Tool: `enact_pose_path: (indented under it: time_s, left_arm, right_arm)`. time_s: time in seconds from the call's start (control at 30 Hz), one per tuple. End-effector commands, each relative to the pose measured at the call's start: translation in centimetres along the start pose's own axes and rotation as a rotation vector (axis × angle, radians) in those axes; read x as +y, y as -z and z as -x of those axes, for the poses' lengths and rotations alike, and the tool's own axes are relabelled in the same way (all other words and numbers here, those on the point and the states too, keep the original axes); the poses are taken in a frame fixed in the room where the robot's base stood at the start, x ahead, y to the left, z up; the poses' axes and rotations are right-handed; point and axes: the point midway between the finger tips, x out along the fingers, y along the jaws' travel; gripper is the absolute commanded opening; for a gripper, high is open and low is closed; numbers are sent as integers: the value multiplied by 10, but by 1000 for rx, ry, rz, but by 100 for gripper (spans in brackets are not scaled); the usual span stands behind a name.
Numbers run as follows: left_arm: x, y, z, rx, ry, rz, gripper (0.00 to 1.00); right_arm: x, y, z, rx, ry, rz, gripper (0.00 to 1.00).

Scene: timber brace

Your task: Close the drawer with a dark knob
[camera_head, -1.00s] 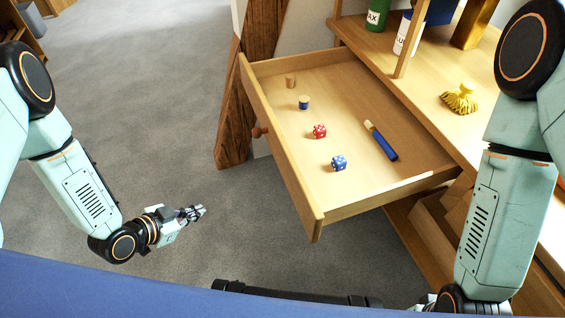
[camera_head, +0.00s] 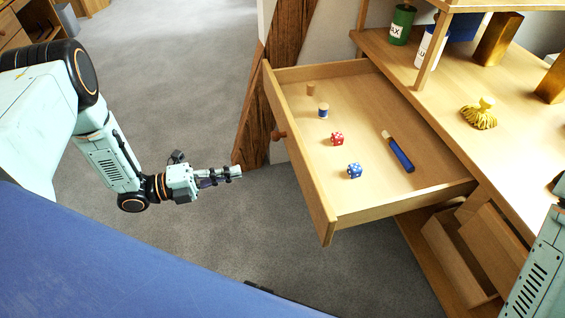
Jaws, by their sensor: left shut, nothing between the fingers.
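A wooden drawer (camera_head: 318,205) stands pulled far out of a wooden shelf unit. Its knob (camera_head: 279,135) is reddish brown and sits on the front panel, which faces left. Inside lie a red die (camera_head: 337,139), a blue die (camera_head: 354,170), a blue and cream stick (camera_head: 398,152), a blue-banded spool (camera_head: 323,111) and a small wooden cylinder (camera_head: 310,89). My left gripper (camera_head: 238,172) is shut and empty, to the left of the drawer front and a little below the knob, apart from it. My right arm shows only at the right edge; its gripper is out of view.
The shelf top (camera_head: 440,85) holds a yellow tassel-like brush (camera_head: 480,113), a green tin (camera_head: 402,25) and a white container (camera_head: 430,47). A dark timber post (camera_head: 272,85) rises behind the drawer. A lower drawer (camera_head: 458,255) stands open at bottom right. Grey floor lies clear at left.

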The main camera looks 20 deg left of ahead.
Motion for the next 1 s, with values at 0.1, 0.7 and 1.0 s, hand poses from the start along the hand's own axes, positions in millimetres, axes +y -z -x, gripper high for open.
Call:
enact_pose_path:
  time_s: [0.1,0.7,1.0]
  left_arm:
    - [0,0,-10,1,1,-8,0]
    - [2,3,-117,6,-2,-4,0]
    - [1,2,-140,3,-2,-4,0]
  right_arm:
    - [0,0,-3,0,0,0,40]
    - [0,0,-30,0,0,0,40]
    - [0,0,-35,-1,0,0,40]
